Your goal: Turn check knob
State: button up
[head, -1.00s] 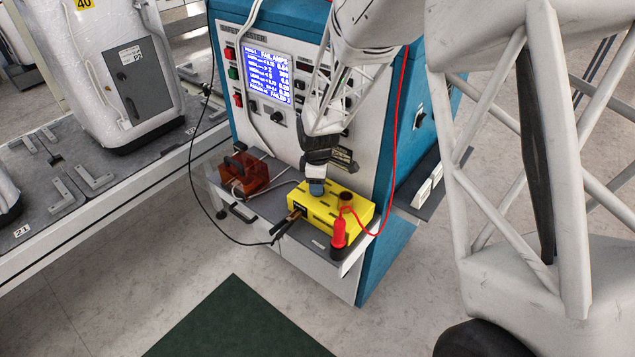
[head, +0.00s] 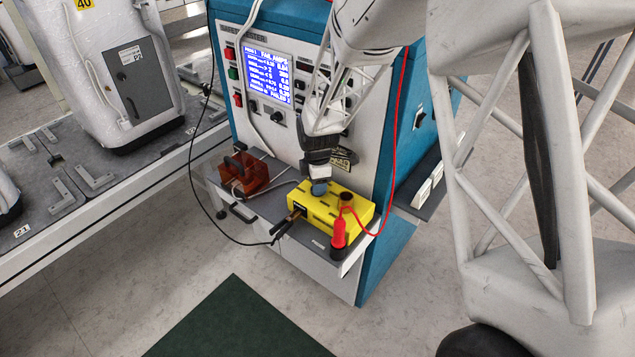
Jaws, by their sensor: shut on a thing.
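A yellow box (head: 322,213) sits on the grey shelf at the front of the blue and white test cabinet (head: 278,125). A blue-grey knob (head: 319,188) is at the back left of the box's top. My gripper (head: 318,178) points down over that spot and is shut on the knob. Its fingers are small in the picture and partly hide the knob, so I cannot read the knob's angle. A dark round part (head: 347,197) is on the box's top to the right.
A red probe (head: 339,232) stands at the box's front right corner, its red lead running up the cabinet. A black lead with a clip (head: 282,230) reaches the box's front left. An orange-brown box (head: 243,174) is on the shelf to the left. A lit blue screen (head: 268,75) is above.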

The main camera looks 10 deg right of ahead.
jog(key=o, duration=0.9)
jog(key=shift+r, duration=0.15)
jog(key=shift+r, duration=3.8)
